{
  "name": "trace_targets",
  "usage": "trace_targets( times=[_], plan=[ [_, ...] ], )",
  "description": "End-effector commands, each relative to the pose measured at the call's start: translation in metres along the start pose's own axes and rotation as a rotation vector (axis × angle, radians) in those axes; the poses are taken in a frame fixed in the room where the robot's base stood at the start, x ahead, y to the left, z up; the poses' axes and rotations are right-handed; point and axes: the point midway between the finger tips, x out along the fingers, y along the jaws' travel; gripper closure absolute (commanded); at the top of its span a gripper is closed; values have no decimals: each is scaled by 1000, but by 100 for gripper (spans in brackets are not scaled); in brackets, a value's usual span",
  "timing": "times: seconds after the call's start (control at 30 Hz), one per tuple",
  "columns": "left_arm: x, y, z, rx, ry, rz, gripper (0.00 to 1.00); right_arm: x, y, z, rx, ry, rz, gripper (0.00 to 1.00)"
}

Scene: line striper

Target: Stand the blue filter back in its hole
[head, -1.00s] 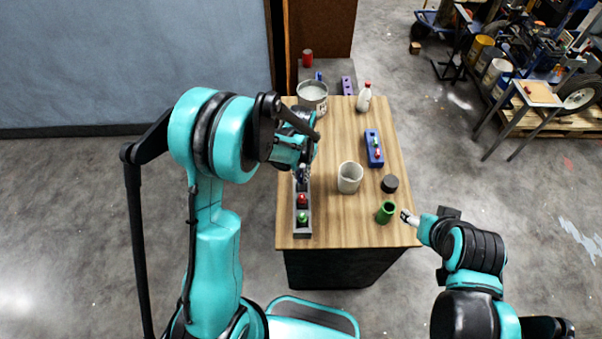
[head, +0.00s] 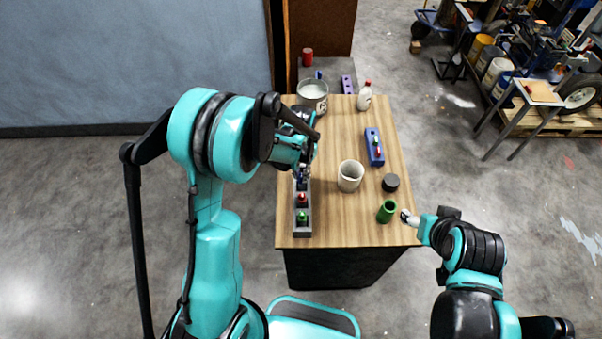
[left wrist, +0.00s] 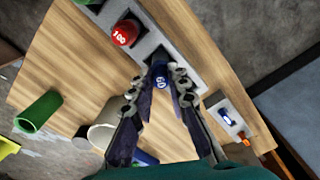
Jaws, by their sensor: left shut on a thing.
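The grey holder (head: 303,230) lies along the left edge of the wooden table. A red filter marked 100 (left wrist: 124,33) and a green filter (head: 302,216) stand in it. My left gripper (left wrist: 162,72) is shut on the blue filter (left wrist: 160,82), marked 60. It holds the filter at the dark hole (left wrist: 157,50) beside the red filter. I cannot tell whether the filter's lower end is inside the hole. In the head view, my left wrist mostly hides it.
A pale cup (head: 350,176), a green tube (head: 387,211), a black round piece (head: 390,183) and a blue block (head: 374,148) with small pieces stand to the right. A pot (head: 313,95) and a white bottle (head: 365,97) stand at the back. The front middle of the table is bare.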

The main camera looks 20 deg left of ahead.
Motion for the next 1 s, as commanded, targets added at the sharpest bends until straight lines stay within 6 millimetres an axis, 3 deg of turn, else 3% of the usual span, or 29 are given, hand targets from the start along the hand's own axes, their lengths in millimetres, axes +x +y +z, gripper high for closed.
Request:
trace_targets(
  times=[0.33, 0.37, 0.4, 0.47, 0.67, 0.73, 1.0],
  plan=[
    [10, 0, 0, 0, 0, 0, 100, 8, 0, 6, 0, 0, 0, 38],
    [10, 0, 0, 0, 0, 0, 81, 8, 0, 6, 0, 0, 0, 38],
    [9, 0, 0, 0, 0, 0, 71, 8, 0, 5, 0, 0, 0, 38],
    [9, 0, 0, 0, 0, 0, 60, 7, 0, 5, 0, 0, 0, 38],
    [9, 0, 0, 0, 0, 0, 60, 7, 0, 5, 0, 0, 0, 38],
    [9, 0, 0, 0, 0, 0, 46, 7, 0, 5, 0, 0, 0, 38],
    [9, 0, 0, 0, 0, 0, 46, 7, 0, 5, 0, 0, 0, 38]
  ],
)
